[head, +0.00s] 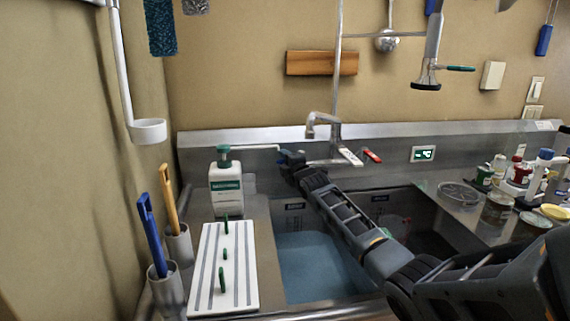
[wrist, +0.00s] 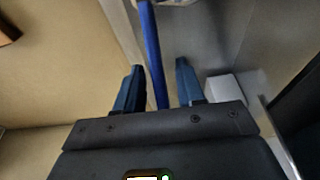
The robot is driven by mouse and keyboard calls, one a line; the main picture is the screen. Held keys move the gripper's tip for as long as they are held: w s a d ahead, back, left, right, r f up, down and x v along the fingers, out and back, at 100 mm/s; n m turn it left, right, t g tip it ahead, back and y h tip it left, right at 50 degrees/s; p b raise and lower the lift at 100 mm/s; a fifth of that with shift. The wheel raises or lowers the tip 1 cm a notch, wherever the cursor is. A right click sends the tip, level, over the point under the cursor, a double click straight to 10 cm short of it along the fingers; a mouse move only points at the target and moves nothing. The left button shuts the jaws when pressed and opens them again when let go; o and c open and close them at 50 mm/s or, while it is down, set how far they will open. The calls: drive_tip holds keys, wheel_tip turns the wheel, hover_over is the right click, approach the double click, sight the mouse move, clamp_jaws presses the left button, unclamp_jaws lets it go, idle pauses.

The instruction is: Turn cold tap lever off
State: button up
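The blue cold tap lever (wrist: 153,50) shows in the wrist view as a long bar running up between my two fingers. My gripper (wrist: 157,80) is open, with one finger on each side of the bar. A gap shows on the right; the left finger is very close, and I cannot tell whether it touches. In the head view my gripper (head: 290,158) is at the back wall of the sink, left of the tap spout (head: 322,122). It hides the blue lever there. A red lever (head: 372,156) is right of the spout.
A soap bottle (head: 226,190) stands left of my gripper. The left basin (head: 310,265) holds bluish water. A white striped board (head: 224,270) lies on the left counter. Jars and bottles (head: 498,207) crowd the right counter. A hanging sprayer (head: 428,75) is above.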

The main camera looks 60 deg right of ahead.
drive_tip(key=shift+c, duration=0.4)
clamp_jaws()
